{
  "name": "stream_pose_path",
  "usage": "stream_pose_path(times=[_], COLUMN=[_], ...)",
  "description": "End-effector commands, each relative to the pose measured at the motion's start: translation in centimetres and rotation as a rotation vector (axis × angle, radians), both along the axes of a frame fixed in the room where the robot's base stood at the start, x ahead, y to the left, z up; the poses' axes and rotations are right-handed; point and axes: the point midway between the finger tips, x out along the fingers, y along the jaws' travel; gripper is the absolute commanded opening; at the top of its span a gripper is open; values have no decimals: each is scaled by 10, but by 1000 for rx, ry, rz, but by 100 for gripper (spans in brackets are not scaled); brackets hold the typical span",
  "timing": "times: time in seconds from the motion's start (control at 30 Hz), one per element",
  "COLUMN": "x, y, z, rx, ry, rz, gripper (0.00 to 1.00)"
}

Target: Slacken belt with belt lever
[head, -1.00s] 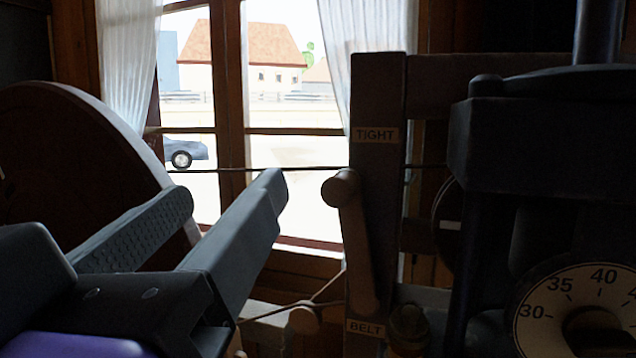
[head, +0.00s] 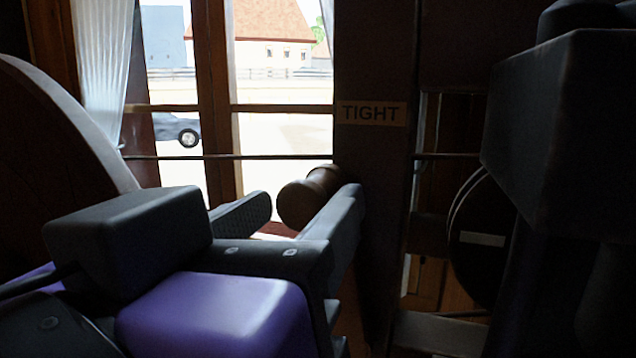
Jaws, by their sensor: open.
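The belt lever's wooden knob (head: 306,199) is near the middle of the head view, below the TIGHT label (head: 371,113) on a dark upright post (head: 375,190). The lever's arm is mostly hidden behind my gripper. My gripper (head: 295,208) is open, its two fingers pointing away from me toward the knob. The knob shows between the fingertips, and the right fingertip overlaps its lower right. I cannot tell whether they touch. The belt (head: 230,157) runs level across the window, above the knob.
A large dark wheel (head: 50,150) stands at the left. A dark boxy machine part (head: 565,130) fills the right side. A smaller dark wheel (head: 482,238) sits behind the post. The window is behind.

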Motion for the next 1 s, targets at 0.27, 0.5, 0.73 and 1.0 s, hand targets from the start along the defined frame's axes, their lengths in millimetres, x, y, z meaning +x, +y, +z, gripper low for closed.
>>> stream_pose_path(times=[0.27, 0.5, 0.73, 1.0], x=[39, 52, 52, 52], y=[-15, -19, -19, -19], z=[0, 0, 0, 0], rx=[0, 0, 0, 0], ry=[2, 1, 0, 0], rz=[-2, 0, 0, 0], gripper=[53, 53, 52, 0])
